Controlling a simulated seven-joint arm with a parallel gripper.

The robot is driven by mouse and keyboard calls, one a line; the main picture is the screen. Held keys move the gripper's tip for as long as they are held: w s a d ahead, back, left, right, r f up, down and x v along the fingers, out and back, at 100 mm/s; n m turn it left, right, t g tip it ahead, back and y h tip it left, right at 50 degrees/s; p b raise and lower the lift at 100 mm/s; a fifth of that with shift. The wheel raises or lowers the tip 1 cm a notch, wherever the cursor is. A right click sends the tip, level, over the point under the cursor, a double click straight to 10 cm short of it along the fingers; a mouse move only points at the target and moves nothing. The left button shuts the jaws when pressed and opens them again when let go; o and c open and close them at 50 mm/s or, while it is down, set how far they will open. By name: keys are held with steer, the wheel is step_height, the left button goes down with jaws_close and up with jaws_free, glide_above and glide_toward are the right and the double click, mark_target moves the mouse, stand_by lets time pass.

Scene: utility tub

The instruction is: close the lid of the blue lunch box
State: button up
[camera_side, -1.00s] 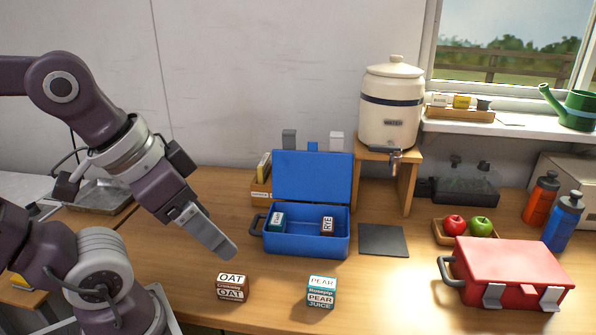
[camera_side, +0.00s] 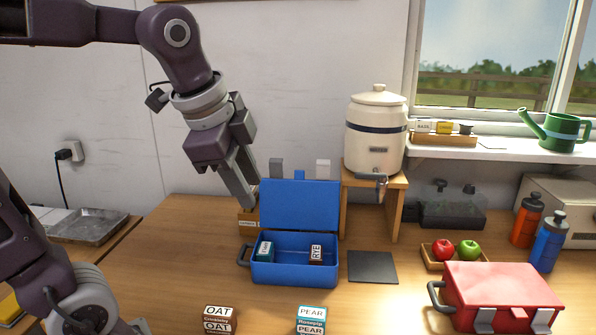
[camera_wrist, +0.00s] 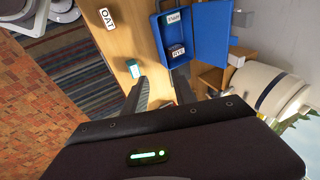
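The blue lunch box (camera_side: 294,274) stands on the table with its lid (camera_side: 300,208) up at the back. Two latches stick up from the lid's top edge. Inside lie a green-and-white box (camera_side: 264,250) and a dark RYE box (camera_side: 316,255). My gripper (camera_side: 252,196) is raised at the left of the lid, pointing down. Its fingers are apart with nothing between them. I cannot tell whether a finger touches the lid. In the wrist view the open lunch box (camera_wrist: 163,42) and its lid (camera_wrist: 209,35) lie beyond my fingers (camera_wrist: 162,77).
OAT (camera_side: 219,320) and PEAR (camera_side: 311,320) boxes stand in front. A dark mat (camera_side: 372,267) lies right of the lunch box. A wooden stand (camera_side: 399,212) with a cream dispenser (camera_side: 375,140) rises behind right. A red lunch box (camera_side: 500,290) is shut at far right.

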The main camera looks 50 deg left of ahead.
steer(key=w+a+r+m, duration=0.1)
steer(key=w+a+m, duration=0.2)
steer(key=w+m, duration=0.3)
steer(key=m+g+y, duration=0.2)
steer(key=m, duration=0.9)
glide_toward(299, 178)
steer(key=a, duration=0.1)
steer(key=x, duration=0.6)
steer(key=shift+w+r, duration=0.1)
steer(key=shift+w, duration=0.3)
steer(key=shift+w+a+f, duration=0.1)
steer(key=shift+f, duration=0.35)
jaws_close()
